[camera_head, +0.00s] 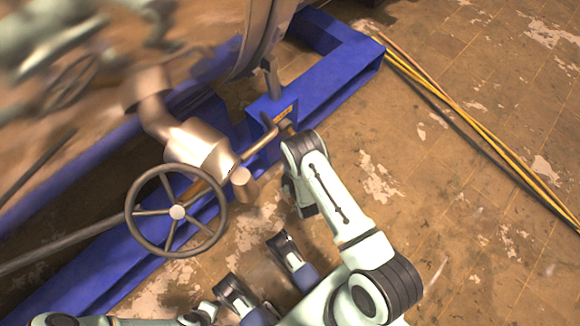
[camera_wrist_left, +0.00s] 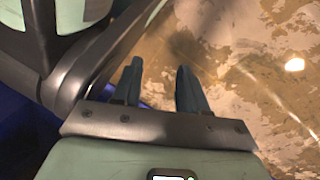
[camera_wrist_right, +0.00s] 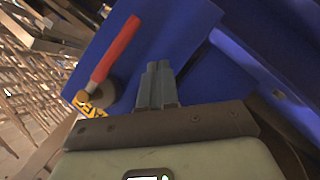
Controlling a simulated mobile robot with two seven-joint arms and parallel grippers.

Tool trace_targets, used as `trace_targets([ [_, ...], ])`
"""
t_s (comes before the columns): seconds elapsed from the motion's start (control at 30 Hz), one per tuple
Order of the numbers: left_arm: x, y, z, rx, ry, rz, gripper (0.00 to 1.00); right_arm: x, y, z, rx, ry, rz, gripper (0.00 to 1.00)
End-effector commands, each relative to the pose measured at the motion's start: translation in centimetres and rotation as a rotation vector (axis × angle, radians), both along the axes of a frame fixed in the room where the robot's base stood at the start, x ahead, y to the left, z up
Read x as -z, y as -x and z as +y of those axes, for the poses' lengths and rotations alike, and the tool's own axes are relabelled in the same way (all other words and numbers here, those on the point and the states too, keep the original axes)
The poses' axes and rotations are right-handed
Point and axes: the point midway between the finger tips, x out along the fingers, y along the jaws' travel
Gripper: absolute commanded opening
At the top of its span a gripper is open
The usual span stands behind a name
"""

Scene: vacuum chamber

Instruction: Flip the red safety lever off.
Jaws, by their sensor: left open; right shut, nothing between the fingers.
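The red safety lever (camera_wrist_right: 116,50) shows in the right wrist view. It slants up and to the right from a round pivot (camera_wrist_right: 100,93) on a blue panel. My right gripper (camera_wrist_right: 157,66) is shut and empty, to the right of the lever in that view, with a visible gap between them. In the head view I cannot make out the red lever; my right arm reaches the blue frame near a yellow label (camera_head: 283,114). My left gripper (camera_wrist_left: 158,66) is open and empty above the stained floor in the left wrist view.
A handwheel (camera_head: 133,214) and metal pipe (camera_head: 185,138) stand left of my right arm. The blue frame (camera_head: 335,68) runs beneath the round chamber. Yellow and dark cables (camera_head: 470,127) lie on the floor at right. The floor between is mostly clear.

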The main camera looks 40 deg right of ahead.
Motion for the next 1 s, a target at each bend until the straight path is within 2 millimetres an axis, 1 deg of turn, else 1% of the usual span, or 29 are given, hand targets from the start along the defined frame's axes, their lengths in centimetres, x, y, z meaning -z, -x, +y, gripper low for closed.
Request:
trace_targets([
  [0.03,-1.1,-1.1,-0.2,0.003,-0.001,-0.036,0.43,0.0,1.7,1.0,-0.004,-0.005,0.016,0.0],
  [0.2,-2.9,-3.3,-0.6,0.01,-0.003,-0.111,0.43,0.0,5.1,2.9,-0.003,-0.005,0.013,0.0],
  [0.3,-3.6,-4.2,-0.6,0.011,-0.006,-0.142,0.43,0.0,6.6,3.7,-0.003,-0.004,0.011,0.0],
  [0.4,-4.1,-4.8,-0.7,0.011,-0.009,-0.162,0.43,0.1,7.6,4.3,-0.002,-0.004,0.01,0.0],
  [0.6,-4.4,-5.3,-0.8,0.013,-0.008,-0.176,0.43,0.1,8.3,4.7,-0.002,-0.004,0.007,0.0],
  [1.0,-4.4,-5.3,-0.8,0.013,-0.008,-0.176,0.43,0.1,8.3,4.7,-0.002,-0.004,0.007,0.0],
])
